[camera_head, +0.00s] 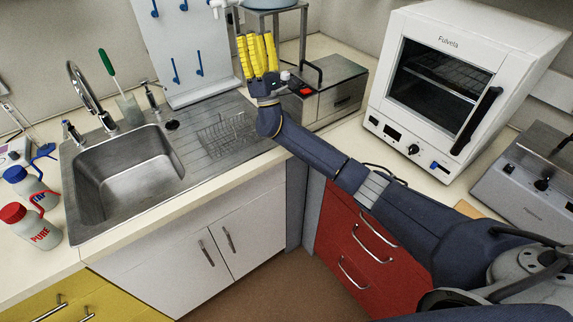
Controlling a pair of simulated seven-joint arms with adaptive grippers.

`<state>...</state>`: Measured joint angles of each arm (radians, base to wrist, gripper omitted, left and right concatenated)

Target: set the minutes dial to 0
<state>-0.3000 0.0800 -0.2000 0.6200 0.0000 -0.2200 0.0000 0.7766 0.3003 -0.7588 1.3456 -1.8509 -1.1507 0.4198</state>
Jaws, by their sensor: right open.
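No dial in view can be read as marked in minutes; the lettering is too small. A dark knob (541,184) is on the grey machine at the right edge. My right gripper (257,52) is open, its yellow fingers pointing up and away above the back counter, beside a metal box (338,99). It is well to the left of both knobs. Whether it touches anything behind it is hard to tell. My left gripper is not in view.
The white oven (488,38) stands at the back right, its door shut. The sink (128,178) and a wire rack (222,135) are on the left. Red-capped and blue-capped bottles (37,228) stand at the left edge. My right arm crosses above the red drawers (345,242).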

